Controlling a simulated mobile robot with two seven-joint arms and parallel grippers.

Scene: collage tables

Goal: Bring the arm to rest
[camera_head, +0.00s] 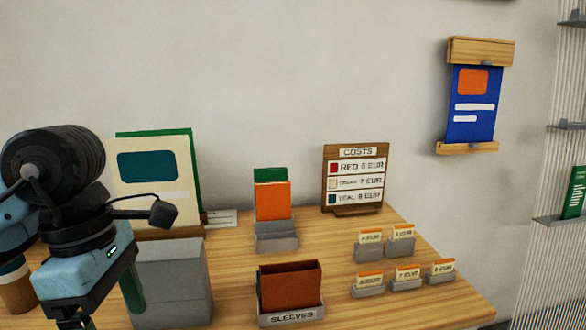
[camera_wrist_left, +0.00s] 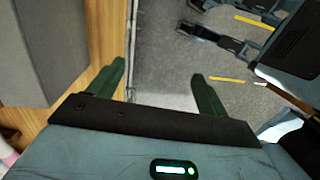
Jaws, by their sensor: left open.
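My left arm comes in from the left in the head view. Its gripper (camera_head: 110,306) points down at the table's near left, beside a grey block, and is partly cut off by the frame. In the left wrist view the two dark green fingers of the left gripper (camera_wrist_left: 160,72) stand wide apart with nothing between them. Behind them are the wooden table edge and grey floor. I cannot make out my right gripper in either view.
The wooden table (camera_head: 340,240) carries a grey block (camera_head: 172,280), a sleeves holder (camera_head: 291,316), a card stand (camera_head: 275,243), several small price-tag holders (camera_head: 405,284) and a costs sign (camera_head: 355,180). A brown cup (camera_head: 16,288) stands at far left. A blue banner (camera_head: 472,105) hangs on the wall.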

